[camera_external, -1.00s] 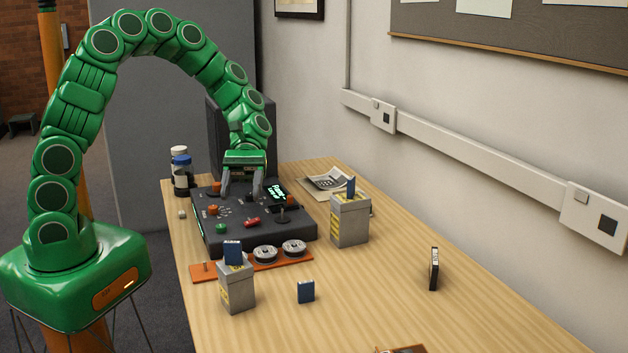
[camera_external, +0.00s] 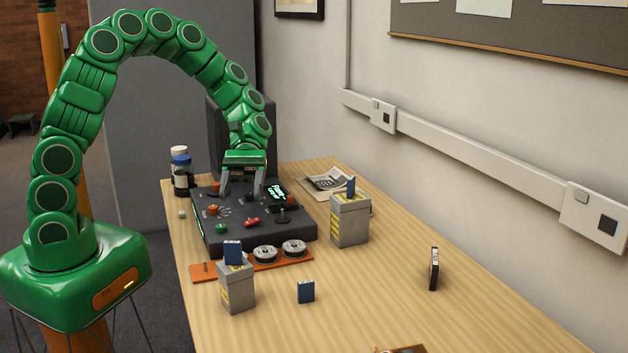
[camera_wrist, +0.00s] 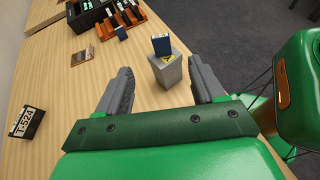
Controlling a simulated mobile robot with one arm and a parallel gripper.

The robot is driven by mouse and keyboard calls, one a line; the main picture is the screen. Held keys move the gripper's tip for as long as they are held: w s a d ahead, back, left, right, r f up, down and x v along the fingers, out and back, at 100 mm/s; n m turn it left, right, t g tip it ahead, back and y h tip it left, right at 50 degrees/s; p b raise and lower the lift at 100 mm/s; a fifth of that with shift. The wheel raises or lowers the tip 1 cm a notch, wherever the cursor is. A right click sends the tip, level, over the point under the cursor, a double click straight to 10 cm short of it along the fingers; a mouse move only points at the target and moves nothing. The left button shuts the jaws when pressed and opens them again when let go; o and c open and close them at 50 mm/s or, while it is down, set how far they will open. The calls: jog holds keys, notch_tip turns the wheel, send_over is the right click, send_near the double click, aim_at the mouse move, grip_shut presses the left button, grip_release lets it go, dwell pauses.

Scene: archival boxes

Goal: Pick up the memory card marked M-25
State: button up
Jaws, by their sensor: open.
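I cannot read M-25 on any card. A blue card (camera_external: 233,252) stands upright in the top of the front grey box (camera_external: 237,288). Another blue card (camera_external: 351,187) sticks out of the rear grey box (camera_external: 349,222). A third small blue card (camera_external: 306,291) stands on the bare table. In the wrist view a blue card (camera_wrist: 161,44) stands in a grey box (camera_wrist: 165,71), beyond and between my fingers. My gripper (camera_external: 241,194) is open and empty, pointing down over the dark control panel, with its fingers apart.
The black control panel (camera_external: 212,240) has knobs and a lit screen. An orange strip (camera_external: 204,271) with round reels lies before it. A dark item (camera_external: 434,268) stands at the right; the wrist view shows a dark item marked T-524 (camera_wrist: 27,122). The table's front right is mostly clear.

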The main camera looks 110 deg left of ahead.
jog(key=shift+w, duration=0.1)
jog(key=n+t+y, duration=0.2)
jog(key=n+t, duration=0.2)
send_over(306, 301)
jog(key=s+a, duration=0.5)
jog(key=a, duration=0.1)
notch_tip(306, 301, down, 14)
jog(key=shift+f+x, duration=0.2)
jog(key=shift+x, duration=1.2)
jog(key=shift+w+d+f, duration=0.9)
jog(key=shift+d+f, duration=0.05)
jog(key=shift+d, duration=0.05)
jog(key=shift+x, duration=0.85)
jog(key=c, duration=1)
